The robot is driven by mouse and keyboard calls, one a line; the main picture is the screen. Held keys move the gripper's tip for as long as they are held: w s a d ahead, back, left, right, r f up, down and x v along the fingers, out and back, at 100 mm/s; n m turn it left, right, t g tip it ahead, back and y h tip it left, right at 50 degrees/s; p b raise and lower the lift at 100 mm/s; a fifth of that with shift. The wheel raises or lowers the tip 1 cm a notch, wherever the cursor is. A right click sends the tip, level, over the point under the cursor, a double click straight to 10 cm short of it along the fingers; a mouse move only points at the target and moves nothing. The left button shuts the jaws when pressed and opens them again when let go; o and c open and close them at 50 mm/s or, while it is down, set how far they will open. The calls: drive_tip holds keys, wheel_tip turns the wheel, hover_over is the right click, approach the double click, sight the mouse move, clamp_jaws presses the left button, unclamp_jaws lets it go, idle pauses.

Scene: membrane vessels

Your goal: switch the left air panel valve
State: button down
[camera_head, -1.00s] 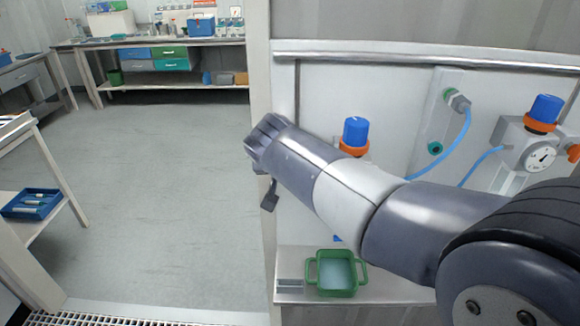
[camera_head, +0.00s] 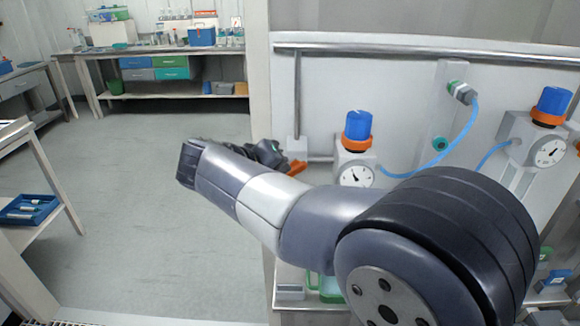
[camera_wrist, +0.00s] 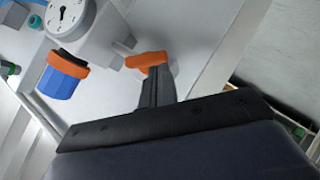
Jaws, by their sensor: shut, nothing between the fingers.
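The left air panel valve has an orange lever (camera_head: 297,167), on a pipe to the left of a regulator with a blue knob (camera_head: 357,127) and a round gauge (camera_head: 355,176). My gripper (camera_head: 281,158) is right beside the lever, partly hidden behind my own wrist. In the wrist view the orange lever (camera_wrist: 148,60) lies across the tips of my shut gripper (camera_wrist: 156,76). Nothing is held between the fingers. The tips overlap the lever's lower edge; I cannot tell whether they touch it. The blue knob also shows in the wrist view (camera_wrist: 60,82).
A second regulator (camera_head: 549,108) with a gauge is at the right, joined by a blue hose (camera_head: 468,135). A metal rail (camera_head: 420,50) runs above. A green-handled tray (camera_head: 329,290) stands below, partly behind my arm. Open floor lies left of the panel's white post (camera_head: 258,100).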

wheel_tip(320, 180, down, 2)
drive_tip(key=n+t+h+b, duration=0.1)
drive_tip(key=n+h+b, duration=0.2)
drive_tip(key=h, duration=0.1)
drive_tip(key=shift+a+f, duration=0.15)
idle(0.3)
idle(0.6)
